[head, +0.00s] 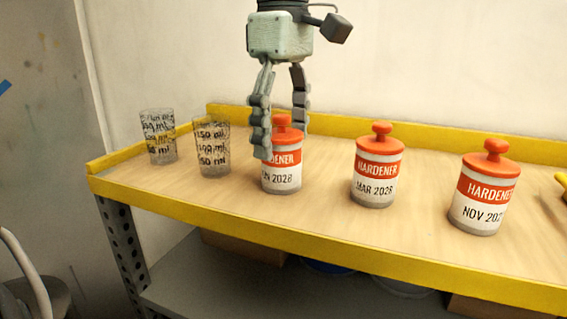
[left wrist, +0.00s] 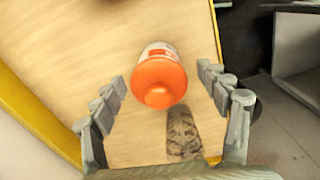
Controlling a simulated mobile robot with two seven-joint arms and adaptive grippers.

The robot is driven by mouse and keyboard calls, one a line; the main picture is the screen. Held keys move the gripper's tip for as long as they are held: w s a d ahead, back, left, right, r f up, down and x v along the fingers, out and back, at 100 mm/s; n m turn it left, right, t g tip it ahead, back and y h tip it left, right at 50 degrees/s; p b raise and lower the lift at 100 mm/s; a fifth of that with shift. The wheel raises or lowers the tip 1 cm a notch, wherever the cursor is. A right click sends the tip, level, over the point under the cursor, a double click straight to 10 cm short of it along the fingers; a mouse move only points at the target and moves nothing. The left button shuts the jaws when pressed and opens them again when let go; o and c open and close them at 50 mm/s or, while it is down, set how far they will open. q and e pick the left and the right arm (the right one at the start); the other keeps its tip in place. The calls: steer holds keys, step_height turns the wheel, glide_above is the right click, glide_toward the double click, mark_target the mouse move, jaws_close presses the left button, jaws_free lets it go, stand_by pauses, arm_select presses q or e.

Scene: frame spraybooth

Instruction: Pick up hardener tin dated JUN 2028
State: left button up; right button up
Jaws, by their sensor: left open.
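The hardener tin whose label reads "...UN 2028" (head: 281,181) stands upright on the bench, with an orange lid and knob. Its label is partly hidden by a finger of my left gripper (head: 280,140). The gripper points down over the tin, open, with a finger on either side of the lid. In the left wrist view the tin (left wrist: 160,80) lies between the two open fingers (left wrist: 165,110), with space on both sides. A tin reading MAR 2026 (head: 376,185) and one reading NOV 202-something (head: 483,205) stand to its right. My right gripper is not in view.
Two clear printed cups, one (head: 158,140) at the far left and one (head: 211,150) close left of the tin, stand on the wooden bench top (head: 330,165). A raised yellow edge (head: 300,252) borders the bench. A yellow object (head: 562,183) shows at the right edge.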

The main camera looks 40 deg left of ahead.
mark_target(280, 164)
arm_select(q)
steer(key=shift+w+a+f, duration=0.1)
steer(key=shift+w+a, duration=0.05)
steer(key=shift+a, duration=0.15)
step_height(280, 164, down, 5)
steer(key=shift+r, duration=0.1)
steer(key=shift+c, duration=0.6)
steer(key=c, duration=1.2)
steer(key=shift+c, duration=0.4)
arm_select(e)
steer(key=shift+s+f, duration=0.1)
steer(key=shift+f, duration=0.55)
